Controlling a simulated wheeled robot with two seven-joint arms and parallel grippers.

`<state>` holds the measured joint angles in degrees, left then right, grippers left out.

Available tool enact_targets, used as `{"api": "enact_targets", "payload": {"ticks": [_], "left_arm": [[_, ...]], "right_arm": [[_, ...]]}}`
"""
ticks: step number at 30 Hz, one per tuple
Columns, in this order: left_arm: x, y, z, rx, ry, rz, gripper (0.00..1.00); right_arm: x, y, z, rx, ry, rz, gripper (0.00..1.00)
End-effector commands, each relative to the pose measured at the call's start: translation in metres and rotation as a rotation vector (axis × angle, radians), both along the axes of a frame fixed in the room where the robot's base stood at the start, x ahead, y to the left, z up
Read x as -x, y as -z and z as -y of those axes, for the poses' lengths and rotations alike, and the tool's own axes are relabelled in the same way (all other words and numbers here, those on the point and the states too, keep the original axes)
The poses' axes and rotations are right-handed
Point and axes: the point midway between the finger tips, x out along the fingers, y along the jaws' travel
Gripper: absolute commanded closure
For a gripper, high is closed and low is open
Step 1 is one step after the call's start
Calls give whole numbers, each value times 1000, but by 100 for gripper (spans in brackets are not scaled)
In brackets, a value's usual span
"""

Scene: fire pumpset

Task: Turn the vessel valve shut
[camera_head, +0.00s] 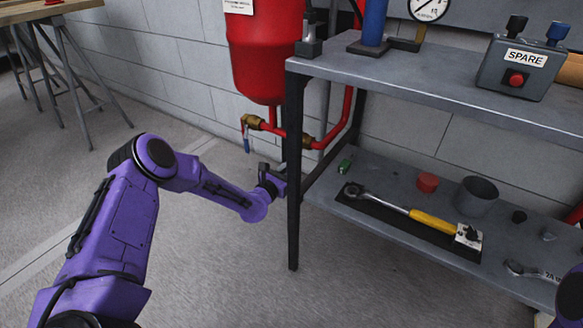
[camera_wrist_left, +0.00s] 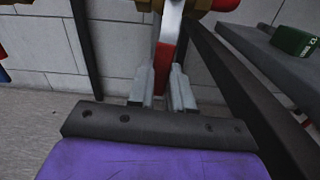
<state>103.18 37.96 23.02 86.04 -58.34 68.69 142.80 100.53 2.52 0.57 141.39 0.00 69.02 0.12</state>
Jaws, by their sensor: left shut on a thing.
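The red vessel (camera_head: 262,50) hangs on the wall, with red pipe and brass fittings (camera_head: 305,141) below it. In the left wrist view, a valve lever (camera_wrist_left: 164,62), red low down and pale higher up, hangs from brass (camera_wrist_left: 145,5) at the top edge. My left gripper (camera_wrist_left: 165,88) has its fingers on both sides of this lever and is shut on it. In the head view my left gripper (camera_head: 276,174) is below the pipe, just left of the bench's front leg; the lever is mostly hidden there. My right gripper is not in view.
The bench's dark leg (camera_head: 293,190) stands close to the right of my left gripper. The lower shelf (camera_head: 400,236) holds a torque wrench (camera_head: 395,207), a grey cup (camera_head: 477,195) and a green item (camera_head: 345,166). A blue-handled brass valve (camera_head: 251,122) is nearby at left. Open floor lies left.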

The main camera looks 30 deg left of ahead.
Motion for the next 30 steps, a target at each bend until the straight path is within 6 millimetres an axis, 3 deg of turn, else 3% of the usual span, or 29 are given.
{"api": "enact_targets", "payload": {"ticks": [23,24,25,30], "left_arm": [[3,1,3,93,-5,-12,100],[3,1,4,93,-5,-13,67],[3,1,4,93,-5,-12,57],[3,1,4,91,-5,-12,54]], "right_arm": [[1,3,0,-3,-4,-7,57],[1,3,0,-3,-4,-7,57],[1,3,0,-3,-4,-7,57],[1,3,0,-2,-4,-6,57]]}}
